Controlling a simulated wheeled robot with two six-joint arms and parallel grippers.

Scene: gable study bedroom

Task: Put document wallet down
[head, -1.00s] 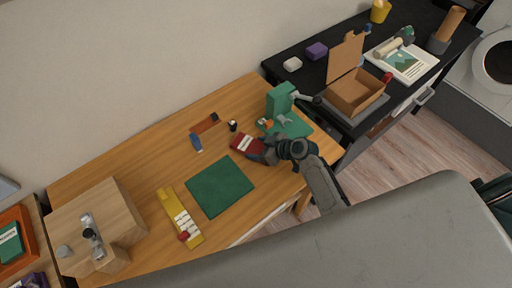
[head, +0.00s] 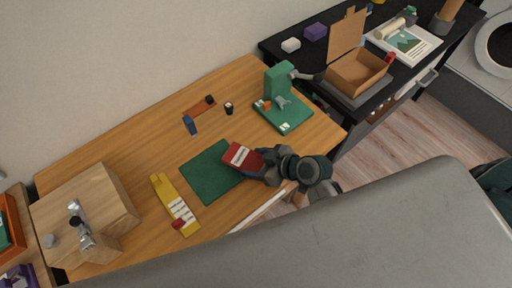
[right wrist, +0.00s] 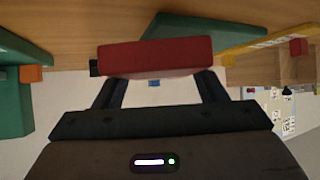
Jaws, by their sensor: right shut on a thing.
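The document wallet (head: 242,157) looks like a small red block with a white label. My right gripper (head: 262,164) is shut on it in the head view, and the wallet is at the right edge of a dark green mat (head: 208,180). I cannot tell for sure whether it touches the mat. In the right wrist view the red wallet (right wrist: 155,57) spans the two dark fingers (right wrist: 158,88), with part of the green mat (right wrist: 205,32) behind it. My left gripper is not in view.
A green machine (head: 280,100) on a green base stands at the desk's right end. A yellow strip (head: 164,190) with white pieces lies left of the mat. A blue piece (head: 189,125) and small dark cylinder (head: 229,108) stand behind. A wooden block (head: 85,205) fills the left end.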

